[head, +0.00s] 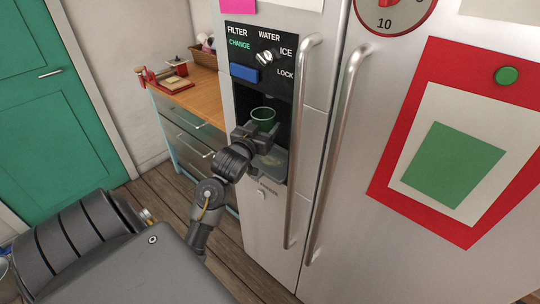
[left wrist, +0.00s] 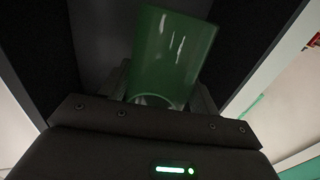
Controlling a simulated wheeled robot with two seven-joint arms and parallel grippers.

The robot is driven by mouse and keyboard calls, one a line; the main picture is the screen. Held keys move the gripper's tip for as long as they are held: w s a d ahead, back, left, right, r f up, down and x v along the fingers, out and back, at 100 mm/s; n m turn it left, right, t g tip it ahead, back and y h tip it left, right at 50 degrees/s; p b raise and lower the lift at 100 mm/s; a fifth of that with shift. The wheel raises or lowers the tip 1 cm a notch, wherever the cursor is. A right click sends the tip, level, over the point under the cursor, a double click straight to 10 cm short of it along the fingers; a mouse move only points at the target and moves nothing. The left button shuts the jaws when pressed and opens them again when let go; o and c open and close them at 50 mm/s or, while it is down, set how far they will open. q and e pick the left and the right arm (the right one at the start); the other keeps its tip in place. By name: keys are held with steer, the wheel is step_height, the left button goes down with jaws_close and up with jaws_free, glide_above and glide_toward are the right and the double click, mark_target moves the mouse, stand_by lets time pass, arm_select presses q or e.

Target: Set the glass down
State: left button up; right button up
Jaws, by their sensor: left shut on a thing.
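A green glass (head: 263,115) is inside the dark dispenser recess (head: 279,98) of the fridge, below the control panel. My left gripper (head: 257,131) reaches into the recess and is shut on the glass. In the left wrist view the glass (left wrist: 174,52) stands between the two fingers, its upper part clear of them and its lower part hidden by the gripper. My right gripper is not in view.
The silver fridge (head: 262,220) has long vertical handles (head: 303,150) right of the recess. A wooden-topped cabinet (head: 200,100) with a basket (head: 205,55) stands to the left. A green door (head: 60,100) is farther left. Wooden floor (head: 160,205) shows between.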

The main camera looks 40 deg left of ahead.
arm_select(q)
steer(key=w, duration=0.1)
steer(key=w+r, duration=0.1)
steer(key=w, duration=0.1)
steer(key=shift+d+r, duration=0.1)
steer(key=p, duration=0.1)
glide_above(271, 161)
step_height(271, 161, down, 9)
steer(key=shift+r, duration=0.1)
steer(key=shift+f, duration=0.6)
steer(key=shift+f, duration=0.2)
steer(key=o, duration=1.2)
